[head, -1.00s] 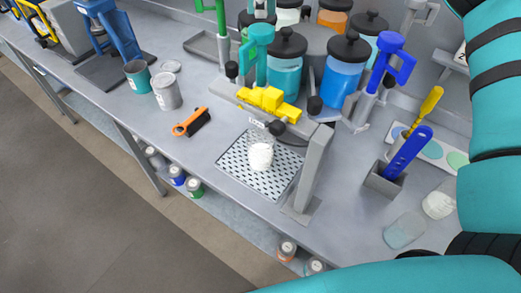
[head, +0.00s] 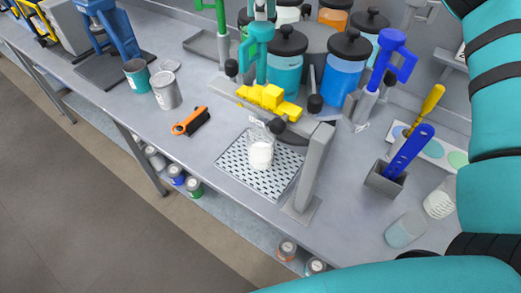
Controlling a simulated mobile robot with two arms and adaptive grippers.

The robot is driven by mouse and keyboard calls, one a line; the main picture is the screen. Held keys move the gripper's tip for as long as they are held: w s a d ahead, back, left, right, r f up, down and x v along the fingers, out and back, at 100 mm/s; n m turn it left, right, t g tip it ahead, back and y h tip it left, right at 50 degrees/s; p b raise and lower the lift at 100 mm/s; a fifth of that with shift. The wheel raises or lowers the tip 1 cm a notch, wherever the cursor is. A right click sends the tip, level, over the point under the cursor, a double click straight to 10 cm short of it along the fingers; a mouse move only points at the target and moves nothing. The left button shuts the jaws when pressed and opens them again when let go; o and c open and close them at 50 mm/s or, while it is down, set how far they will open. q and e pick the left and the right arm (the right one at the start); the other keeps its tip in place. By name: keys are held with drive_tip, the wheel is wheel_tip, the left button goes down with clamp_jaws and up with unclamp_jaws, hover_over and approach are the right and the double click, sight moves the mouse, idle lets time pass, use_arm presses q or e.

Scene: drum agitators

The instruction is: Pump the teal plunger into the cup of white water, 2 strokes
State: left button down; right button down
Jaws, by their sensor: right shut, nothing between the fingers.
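The teal plunger (head: 258,50) stands upright at the back of the bench, its handle in front of the teal-liquid jar. A clear cup of white water (head: 261,154) stands upright on the perforated drip tray (head: 232,157), below the arm of a grey stand. The plunger's lower end is hidden behind the yellow part. Of my right gripper (head: 413,254), at most a small dark piece shows beside my teal arm at lower right; its fingers are hidden. It is apart from the plunger and cup. My left gripper is out of view.
A blue paddle (head: 410,148) stands in a grey holder. An orange-handled brush (head: 190,121) lies to the left. Bench space is clear at front left.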

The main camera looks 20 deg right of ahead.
sight(261, 25)
drive_tip(key=shift+f+b, duration=1.85)
drive_tip(key=shift+f, duration=1.2)
drive_tip(key=shift+r, duration=0.25)
drive_tip(key=shift+r+p, duration=3.05)
drive_tip(key=shift+r, duration=0.2)
